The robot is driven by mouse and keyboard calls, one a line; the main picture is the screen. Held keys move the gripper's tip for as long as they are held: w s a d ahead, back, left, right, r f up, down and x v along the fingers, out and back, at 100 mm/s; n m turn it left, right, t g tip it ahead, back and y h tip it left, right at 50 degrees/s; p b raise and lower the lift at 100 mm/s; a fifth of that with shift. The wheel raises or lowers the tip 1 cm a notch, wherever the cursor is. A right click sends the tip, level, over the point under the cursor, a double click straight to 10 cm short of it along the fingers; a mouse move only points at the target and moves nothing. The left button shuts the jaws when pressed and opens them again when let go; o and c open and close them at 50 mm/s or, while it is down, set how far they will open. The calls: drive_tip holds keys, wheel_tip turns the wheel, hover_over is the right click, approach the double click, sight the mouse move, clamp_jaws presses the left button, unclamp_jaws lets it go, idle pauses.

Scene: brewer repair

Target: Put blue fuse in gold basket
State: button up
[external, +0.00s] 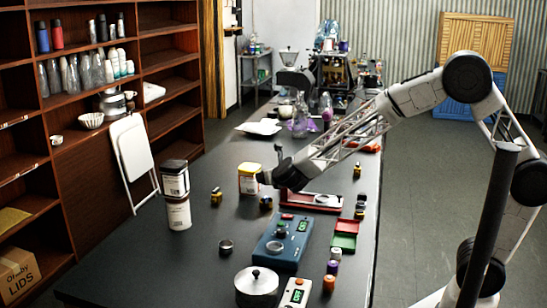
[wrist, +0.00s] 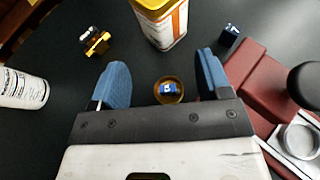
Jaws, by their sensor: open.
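My gripper (wrist: 161,68) is open, its two blue fingers apart. In the wrist view a round gold piece (wrist: 168,99), which looks like the gold basket, lies between the fingers, apart from both. A small blue block (wrist: 168,88) with a white mark shows within its rim; I cannot tell whether it rests inside or is part of it. Another small blue block (wrist: 230,33) with a white mark lies beyond the right finger. In the external view my gripper (external: 266,178) is low over the table, above a small gold and dark piece (external: 266,202).
A yellow and white tin (wrist: 160,22) stands just beyond the fingers. A gold piece (wrist: 97,42) lies at left, near a white canister (wrist: 22,88). A red device (wrist: 258,85) is close on the right. A blue box (external: 282,242) and a lidded pot (external: 257,285) stand nearer the camera.

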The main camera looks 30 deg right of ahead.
drive_tip(key=s+d+r+n+g+y, duration=0.2)
drive_tip(key=s+d+r+n, duration=0.3)
drive_tip(key=d+n, duration=0.4)
drive_tip(key=s+d+r+n+g+y, duration=0.2)
drive_tip(key=s+d+r+n, duration=0.3)
drive_tip(key=d+n, duration=0.45)
drive_tip(key=s+d+f+n+g+h, duration=0.1)
drive_tip(key=s+d+n+g+h, duration=0.1)
drive_tip(key=s+d+n, duration=0.6)
drive_tip(key=s+d+f+n+g+h, duration=0.1)
drive_tip(key=s+d+n+g, duration=0.3)
drive_tip(key=s+d+n, duration=0.5)
drive_tip(key=s+d+h, duration=0.1)
drive_tip(key=s+d, duration=0.3)
drive_tip(key=s, duration=0.7)
drive_tip(key=shift+s+d+f+g, duration=0.15)
drive_tip(key=shift+s+g, duration=0.2)
drive_tip(key=shift+g, duration=0.05)
